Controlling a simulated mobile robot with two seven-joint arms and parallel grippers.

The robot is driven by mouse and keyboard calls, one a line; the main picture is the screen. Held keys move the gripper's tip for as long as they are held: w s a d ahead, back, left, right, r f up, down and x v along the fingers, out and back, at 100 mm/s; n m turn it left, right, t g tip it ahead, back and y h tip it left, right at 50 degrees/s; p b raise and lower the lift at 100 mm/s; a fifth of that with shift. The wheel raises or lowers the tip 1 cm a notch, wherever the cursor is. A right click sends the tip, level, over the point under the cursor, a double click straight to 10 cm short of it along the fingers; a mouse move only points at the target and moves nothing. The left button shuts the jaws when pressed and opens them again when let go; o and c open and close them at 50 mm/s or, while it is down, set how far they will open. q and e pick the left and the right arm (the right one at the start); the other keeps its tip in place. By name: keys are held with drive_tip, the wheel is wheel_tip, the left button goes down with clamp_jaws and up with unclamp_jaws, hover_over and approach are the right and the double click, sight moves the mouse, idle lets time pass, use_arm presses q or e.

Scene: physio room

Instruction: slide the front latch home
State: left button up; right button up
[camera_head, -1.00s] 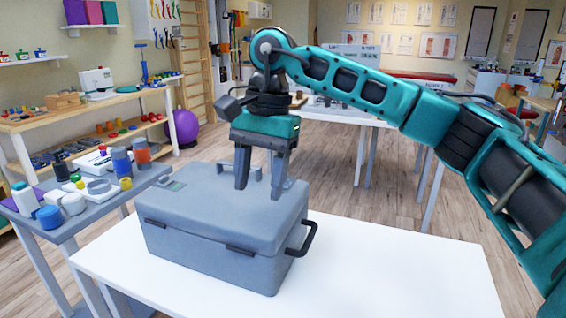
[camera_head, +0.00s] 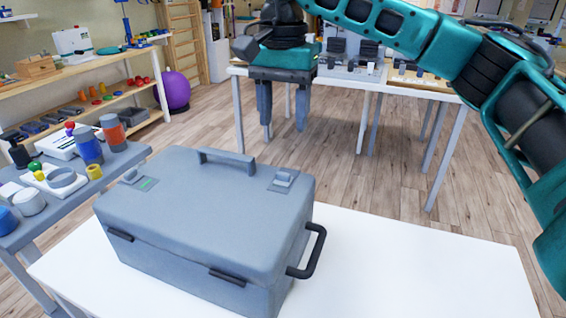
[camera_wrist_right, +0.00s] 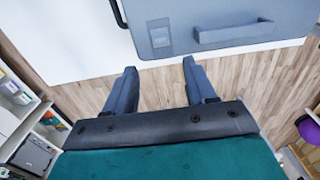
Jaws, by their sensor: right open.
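A closed grey case (camera_head: 200,225) stands on the white table; it also shows at the top of the right wrist view (camera_wrist_right: 285,22). Its lid has a latch-like fitting (camera_head: 284,179) at the far right, seen in the wrist view too (camera_wrist_right: 159,33). My left gripper is out of view.
The lid carries a grey handle (camera_head: 227,160); a black handle (camera_head: 308,252) sticks out on the right side. Two dark fittings (camera_head: 228,277) are on the near side. The white table (camera_head: 420,275) is clear to the right. A cluttered side table (camera_head: 110,165) stands left.

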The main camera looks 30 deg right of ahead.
sight(283, 173)
wheel_tip(283, 173, down, 11)
drive_tip(key=shift+r+b, duration=0.1)
drive_tip(key=shift+b, duration=0.4)
drive_tip(key=shift+c, duration=0.4)
clamp_jaws()
